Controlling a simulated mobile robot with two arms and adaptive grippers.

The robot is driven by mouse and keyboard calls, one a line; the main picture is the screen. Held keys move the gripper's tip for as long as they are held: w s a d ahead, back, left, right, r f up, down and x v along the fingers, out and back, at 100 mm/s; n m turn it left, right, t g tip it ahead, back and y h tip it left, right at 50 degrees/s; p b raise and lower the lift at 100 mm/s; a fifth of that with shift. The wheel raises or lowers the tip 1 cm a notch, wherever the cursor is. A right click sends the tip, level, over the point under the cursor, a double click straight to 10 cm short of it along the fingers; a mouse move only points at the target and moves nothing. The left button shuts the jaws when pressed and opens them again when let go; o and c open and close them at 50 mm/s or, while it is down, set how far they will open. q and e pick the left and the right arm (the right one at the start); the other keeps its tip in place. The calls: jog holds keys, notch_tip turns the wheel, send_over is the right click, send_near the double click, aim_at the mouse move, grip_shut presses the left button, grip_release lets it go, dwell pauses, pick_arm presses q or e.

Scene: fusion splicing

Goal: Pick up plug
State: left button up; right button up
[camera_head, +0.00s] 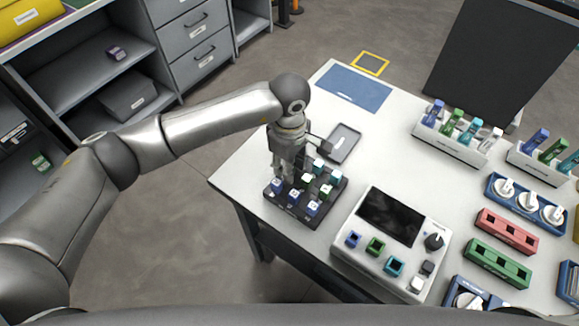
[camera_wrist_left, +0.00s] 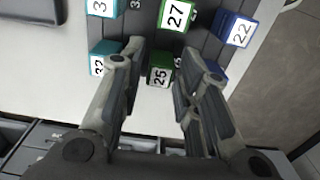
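Several small plugs in blue, green and teal, with white numbered labels, stand in a black tray (camera_head: 284,214) near the table's left edge. My left gripper (camera_head: 283,180) reaches down over the tray's left side in the head view. In the left wrist view its fingers (camera_wrist_left: 163,58) are open. A green plug labelled 25 (camera_wrist_left: 160,75) lies between them, with a gap visible on the left side. Around it are a green plug labelled 27 (camera_wrist_left: 176,16), a blue plug labelled 22 (camera_wrist_left: 237,30) and a teal plug labelled 32 (camera_wrist_left: 101,62). My right gripper is not in view.
A grey shallow tray (camera_head: 343,143) lies behind the plug tray. A white device (camera_head: 348,254) with a dark screen stands to the right. Plug racks (camera_head: 455,147), a red block (camera_head: 506,232) and a green block (camera_head: 498,262) fill the right side. The table's middle is clear.

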pick_arm(q)
jog(key=shift+f, duration=0.25)
jog(key=c, duration=0.6)
jog(key=shift+r, duration=0.1)
jog(key=shift+r+b, duration=0.4)
jog(key=shift+r, duration=0.1)
jog(key=shift+s+r+b, duration=0.2)
jog(key=shift+r+b, duration=0.25)
jog(key=shift+r, duration=0.75)
jog(key=s+r+b, duration=0.1)
jog(key=s+r, duration=0.2)
jog(key=s, duration=0.1)
jog(key=s+d+r+b, duration=0.1)
jog(key=s+r, duration=0.2)
jog(key=s, duration=0.2)
jog(key=s+r+b, duration=0.1)
jog(key=s+r, duration=0.2)
jog(key=s, duration=0.1)
jog(key=shift+s+d+r, duration=0.25)
jog(key=shift+s+d, duration=0.05)
